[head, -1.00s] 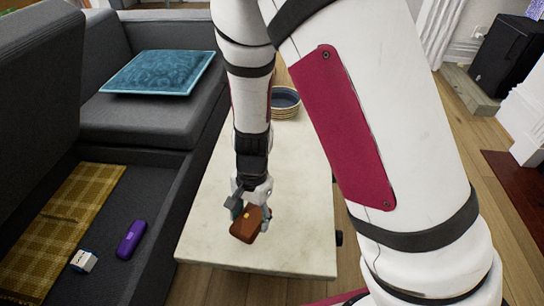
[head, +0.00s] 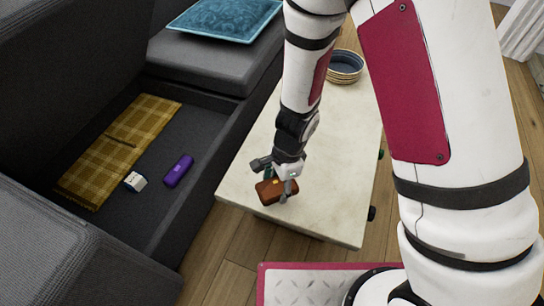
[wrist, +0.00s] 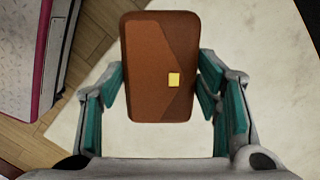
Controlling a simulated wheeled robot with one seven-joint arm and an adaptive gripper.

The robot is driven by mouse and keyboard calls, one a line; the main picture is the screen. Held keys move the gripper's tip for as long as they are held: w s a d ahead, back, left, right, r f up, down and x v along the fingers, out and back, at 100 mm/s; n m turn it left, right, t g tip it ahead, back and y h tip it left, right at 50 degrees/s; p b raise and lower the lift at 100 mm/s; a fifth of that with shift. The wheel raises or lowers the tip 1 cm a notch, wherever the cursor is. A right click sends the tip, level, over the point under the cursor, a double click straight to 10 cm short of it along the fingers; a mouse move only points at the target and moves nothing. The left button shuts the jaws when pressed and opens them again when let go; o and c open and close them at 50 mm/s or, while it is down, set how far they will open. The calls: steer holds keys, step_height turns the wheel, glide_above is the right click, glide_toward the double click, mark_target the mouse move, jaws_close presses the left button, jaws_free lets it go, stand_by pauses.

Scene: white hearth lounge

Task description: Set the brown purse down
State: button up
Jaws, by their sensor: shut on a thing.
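The brown purse (head: 272,192) is a small rounded block with a yellow clasp. My gripper (head: 277,185) is shut on it, over the near end of the pale table (head: 325,218). In the wrist view the purse (wrist: 150,70) sits between the teal-padded fingers of my gripper (wrist: 160,85), its clasp side facing the camera. I cannot tell whether the purse touches the tabletop.
To the left is the dark sofa's open storage, holding a yellow plaid blanket (head: 105,165), a purple case (head: 178,171) and a small white box (head: 135,181).

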steer(key=w+a, duration=0.1)
steer(key=w, duration=0.1)
steer(key=w+a, duration=0.1)
steer(key=w, duration=0.2)
steer(key=w+a+f, duration=0.1)
steer(key=w, duration=0.2)
steer(key=shift+a, duration=0.15)
steer(key=shift+f+b, duration=1.3)
steer(key=shift+f, duration=0.4)
steer(key=shift+f, duration=0.15)
steer(key=o, duration=1.1)
steer(key=shift+o, duration=0.4)
step_height(320, 180, up, 12)
steer(key=d+p, duration=0.1)
steer(key=p, duration=0.4)
steer(key=shift+w+d, duration=0.3)
steer(key=shift+r, duration=0.2)
